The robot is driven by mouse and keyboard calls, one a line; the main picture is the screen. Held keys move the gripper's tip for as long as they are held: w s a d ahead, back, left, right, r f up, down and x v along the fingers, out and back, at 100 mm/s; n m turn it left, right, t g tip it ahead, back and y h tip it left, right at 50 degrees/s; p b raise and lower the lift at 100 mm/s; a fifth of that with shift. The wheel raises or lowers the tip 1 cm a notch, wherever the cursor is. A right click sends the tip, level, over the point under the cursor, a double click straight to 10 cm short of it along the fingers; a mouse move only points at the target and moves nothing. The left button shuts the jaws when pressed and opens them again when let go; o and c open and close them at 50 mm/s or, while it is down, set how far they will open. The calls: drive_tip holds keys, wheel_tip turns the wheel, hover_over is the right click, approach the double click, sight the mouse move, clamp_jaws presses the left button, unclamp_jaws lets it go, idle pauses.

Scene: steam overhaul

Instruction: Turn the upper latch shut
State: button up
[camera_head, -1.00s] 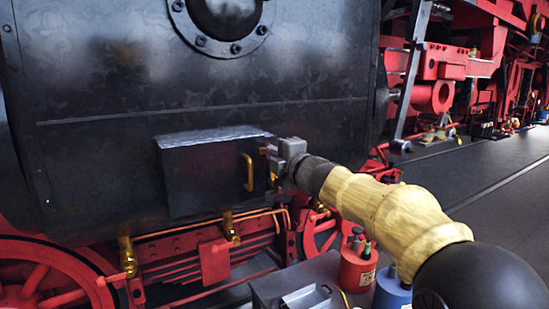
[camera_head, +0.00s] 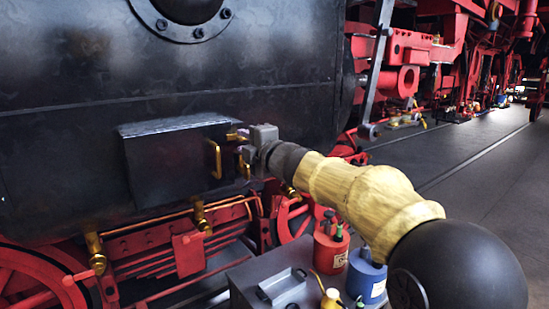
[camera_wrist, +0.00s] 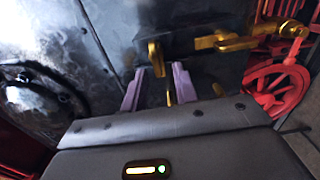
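The upper latch (camera_head: 238,134) is a small brass piece at the upper right edge of a dark metal box (camera_head: 160,170) on the locomotive's side. It also shows in the wrist view (camera_wrist: 155,54), beside the box's edge. My gripper (camera_head: 243,147) is at this latch. In the wrist view my gripper's two purple fingers (camera_wrist: 159,86) are apart, with a slim brass part of the latch between them. I cannot tell whether either finger touches it. The brass handle (camera_head: 215,160) is on the box door, and a lower brass latch (camera_head: 245,168) sits below my gripper, partly hidden.
A grey cart (camera_head: 240,275) below holds a tray (camera_head: 284,287), a red can (camera_head: 331,246) and a blue can (camera_head: 366,278). Red wheels (camera_head: 35,285) and brass pipes are under the box. Open floor (camera_head: 470,175) lies to the right.

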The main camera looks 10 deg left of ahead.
drive_tip(key=b+v, duration=0.2)
drive_tip(key=v, duration=1.4)
drive_tip(key=shift+b, duration=0.35)
drive_tip(key=shift+f, duration=0.1)
drive_tip(key=w+d+f+m+h+p, duration=0.25)
drive_tip(key=d+f+m+h, duration=0.85)
drive_tip(key=d+f+m, duration=0.8)
drive_tip(key=s+d+f+m+g+h+p, duration=0.1)
drive_tip(key=s+d+f+m+g, duration=0.3)
drive_tip(key=s+f, duration=0.4)
drive_tip(key=s+d+f+m+g+h+p, duration=0.1)
drive_tip(key=s+d+f+m+g, duration=0.2)
drive_tip(key=s+f+m+g, duration=0.2)
drive_tip(key=s+f, duration=0.3)
drive_tip(key=s, duration=0.3)
drive_tip(key=shift+d+f+h, duration=0.35)
drive_tip(key=shift+d+h, duration=0.05)
